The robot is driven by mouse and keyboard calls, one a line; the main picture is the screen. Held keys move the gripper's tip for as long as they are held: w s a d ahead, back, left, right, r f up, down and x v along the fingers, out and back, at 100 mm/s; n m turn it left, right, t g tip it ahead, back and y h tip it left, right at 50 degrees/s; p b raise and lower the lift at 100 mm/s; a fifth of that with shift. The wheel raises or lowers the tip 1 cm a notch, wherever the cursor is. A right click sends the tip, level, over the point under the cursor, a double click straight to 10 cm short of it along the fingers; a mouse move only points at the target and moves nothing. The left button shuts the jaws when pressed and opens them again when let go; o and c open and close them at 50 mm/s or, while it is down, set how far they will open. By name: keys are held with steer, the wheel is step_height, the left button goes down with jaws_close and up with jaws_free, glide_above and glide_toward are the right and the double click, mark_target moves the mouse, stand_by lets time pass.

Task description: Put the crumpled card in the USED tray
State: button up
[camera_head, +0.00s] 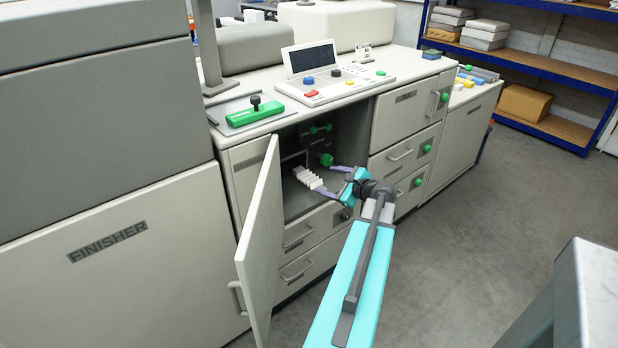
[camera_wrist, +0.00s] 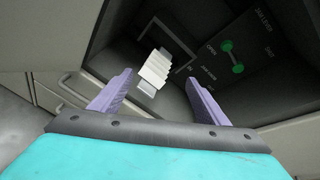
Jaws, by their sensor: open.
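The crumpled card (camera_head: 309,178) is white and folded in pleats. It lies inside the open dark compartment of the machine, and it also shows in the wrist view (camera_wrist: 155,70), between and beyond my fingertips. My gripper (camera_head: 327,179) is open with its purple fingers pointing into the compartment; in the wrist view its two fingers (camera_wrist: 158,82) are spread on either side of the card's near end. I cannot tell whether either finger touches the card. No tray with a readable USED label shows.
The compartment's door (camera_head: 258,245) stands open at the left. Inside are green knobs (camera_head: 326,159) and a bracket near the card. A control panel (camera_head: 335,85) and a green-handled plate (camera_head: 254,114) sit on top. A low cabinet (camera_head: 468,118) at right carries small coloured items.

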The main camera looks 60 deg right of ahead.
steer(key=m, duration=0.2)
steer(key=m+p, duration=0.1)
steer(key=m, duration=0.3)
steer(key=shift+s+a+r+m, duration=0.15)
steer(key=shift+s+r+m, duration=0.05)
steer(key=shift+r+m, duration=0.1)
steer(key=p, duration=0.2)
glide_toward(308, 175)
steer(key=shift+x, duration=2.1)
steer(key=shift+w+a, duration=0.15)
steer(key=shift+p+x, duration=0.65)
steer(key=shift+x, duration=1.95)
steer(key=shift+f, duration=0.15)
steer(key=shift+c, duration=0.2)
steer(key=c, duration=1.2)
steer(key=shift+o, duration=0.2)
